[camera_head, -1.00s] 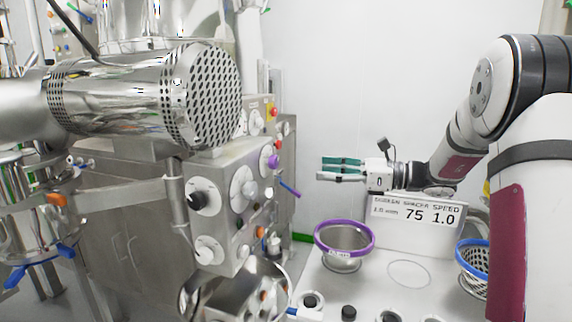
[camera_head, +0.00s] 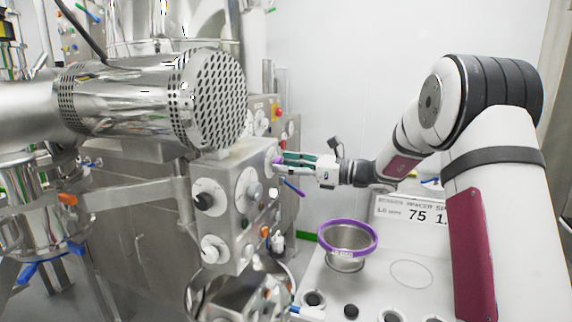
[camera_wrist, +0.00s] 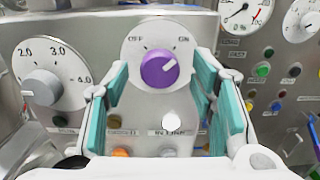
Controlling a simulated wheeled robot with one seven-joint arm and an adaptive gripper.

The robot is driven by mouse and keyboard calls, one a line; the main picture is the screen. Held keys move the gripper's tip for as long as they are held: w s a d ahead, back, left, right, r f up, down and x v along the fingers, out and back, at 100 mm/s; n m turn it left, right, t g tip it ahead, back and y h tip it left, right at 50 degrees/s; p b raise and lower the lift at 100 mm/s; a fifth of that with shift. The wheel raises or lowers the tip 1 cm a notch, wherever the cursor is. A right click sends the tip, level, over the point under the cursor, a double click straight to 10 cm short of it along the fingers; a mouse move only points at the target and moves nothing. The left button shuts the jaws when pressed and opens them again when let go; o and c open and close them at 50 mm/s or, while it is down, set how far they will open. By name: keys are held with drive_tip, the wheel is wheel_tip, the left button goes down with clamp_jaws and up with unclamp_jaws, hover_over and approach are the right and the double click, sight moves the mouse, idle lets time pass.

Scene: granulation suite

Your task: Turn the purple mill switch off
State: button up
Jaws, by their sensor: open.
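The purple mill switch (camera_wrist: 158,68) is a round knob on a white dial with OFF at upper left and ON at upper right. Its pale mark points to the upper right, toward ON. In the head view the switch (camera_head: 277,161) shows as a sliver of purple at my fingertips. My gripper (camera_wrist: 160,85) is open, its teal-padded fingers to the left and right of the knob, with gaps on both sides. In the head view my gripper (camera_head: 287,161) reaches left to the panel face. I cannot tell whether the fingertips touch the dial.
The steel control panel (camera_head: 230,235) also carries a numbered grey dial (camera_wrist: 42,87) left of the switch, and several small buttons below it. Gauges (camera_wrist: 243,14) are at upper right. A perforated steel cylinder (camera_head: 215,100) overhangs the panel. A purple-rimmed bowl (camera_head: 347,238) stands on the white table.

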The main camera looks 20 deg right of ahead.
drive_tip(key=shift+w+a, duration=0.2)
drive_tip(key=c, duration=1.1)
drive_tip(key=shift+c, duration=0.2)
drive_tip(key=shift+n, duration=0.3)
drive_tip(key=n+b, duration=1.7)
drive_tip(key=shift+f, duration=0.15)
drive_tip(key=shift+n, duration=0.3)
